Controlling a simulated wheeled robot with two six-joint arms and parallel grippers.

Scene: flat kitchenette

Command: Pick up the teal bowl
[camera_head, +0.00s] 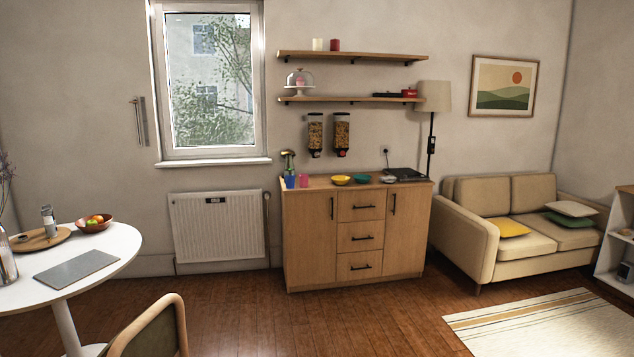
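The teal bowl (362,179) is small and sits on top of the wooden sideboard (310,186) against the back wall. A yellow bowl (341,180) stands to its left and a pale grey bowl (388,179) to its right. The teal bowl is across the room from me. Neither of my grippers shows in the head view.
A white round table (128,247) with a fruit bowl (94,224) is at the left, with a chair (150,328) in front. A beige sofa (470,235) stands right of the sideboard. Open wooden floor (330,325) lies before the sideboard, with a striped rug (550,325) at right.

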